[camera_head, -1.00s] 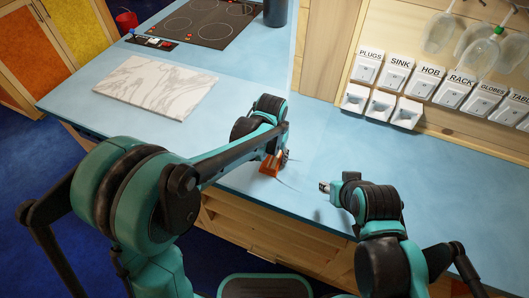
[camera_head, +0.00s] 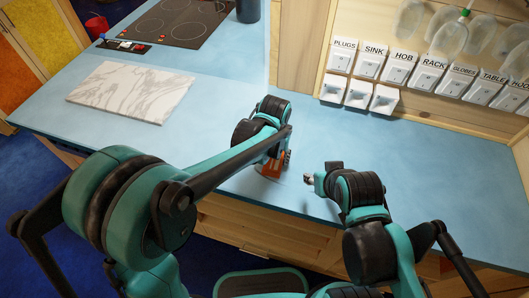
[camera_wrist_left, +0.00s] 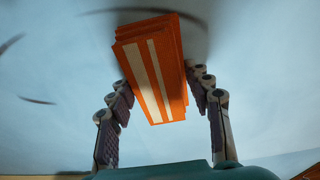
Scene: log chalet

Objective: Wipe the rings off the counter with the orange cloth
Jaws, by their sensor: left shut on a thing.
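My left gripper (camera_head: 280,162) is shut on the orange cloth (camera_head: 270,169), low over the blue counter (camera_head: 420,160) near its front edge. In the left wrist view the cloth (camera_wrist_left: 152,75) is a folded stack with white stripes, held between the two fingers. I cannot tell whether it touches the counter. Thin dark ring arcs (camera_wrist_left: 37,100) mark the counter to the left of the cloth, and another arc shows near its top end. Parts of the rings are hidden behind the cloth or out of frame. My right gripper (camera_head: 308,178) is just right of the cloth; its fingers are too small to read.
A white marble slab (camera_head: 130,90) lies on the counter at left, with a black hob (camera_head: 175,20) behind it. A labelled switch panel (camera_head: 400,68) runs along the back wall, with glasses (camera_head: 450,38) hanging above. The right counter stretch is clear.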

